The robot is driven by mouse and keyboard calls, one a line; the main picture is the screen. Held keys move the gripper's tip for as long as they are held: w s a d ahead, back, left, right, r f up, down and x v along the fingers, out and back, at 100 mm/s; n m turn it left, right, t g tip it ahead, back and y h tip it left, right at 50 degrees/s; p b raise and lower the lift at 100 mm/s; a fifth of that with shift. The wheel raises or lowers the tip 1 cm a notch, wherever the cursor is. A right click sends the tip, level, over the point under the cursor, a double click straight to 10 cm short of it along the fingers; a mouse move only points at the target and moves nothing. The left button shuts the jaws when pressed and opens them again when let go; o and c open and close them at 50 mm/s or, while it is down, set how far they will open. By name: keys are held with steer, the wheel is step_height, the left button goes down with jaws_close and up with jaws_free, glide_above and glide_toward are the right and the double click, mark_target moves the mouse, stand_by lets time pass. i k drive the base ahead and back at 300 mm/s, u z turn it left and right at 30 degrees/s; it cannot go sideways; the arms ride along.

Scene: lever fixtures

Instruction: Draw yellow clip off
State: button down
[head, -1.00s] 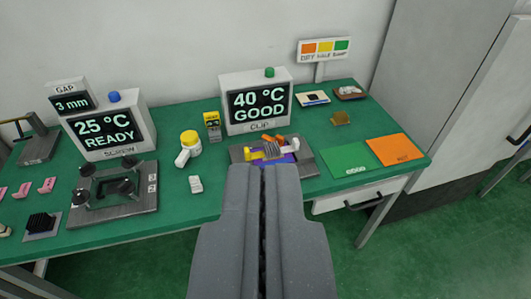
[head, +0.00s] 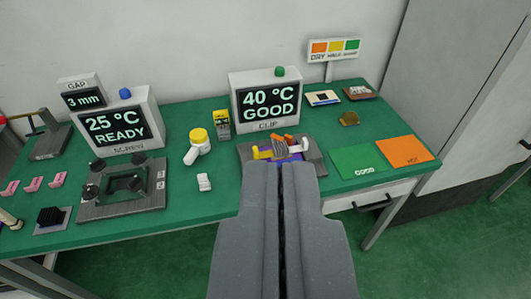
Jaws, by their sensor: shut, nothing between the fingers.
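The yellow clip (head: 262,153) is on the left side of a grey clip fixture (head: 313,158) on the green table. Beside it are a finned grey block (head: 281,148), orange parts (head: 289,137) and a white clip-like piece (head: 299,147) on the right. A blue-purple base shows under them. My gripper (head: 281,166) is shut and empty. Its tips appear at the near edge of the fixture and hide part of it; I cannot tell the gap in depth.
A screen reading 40 °C GOOD (head: 267,102) stands behind the fixture. Green (head: 358,161) and orange (head: 404,149) mats lie right. A drawer handle (head: 373,203) juts below the table front.

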mark_target(263, 151)
steer(key=u, duration=0.65)
steer(key=i, duration=0.9)
steer(key=z, duration=0.2)
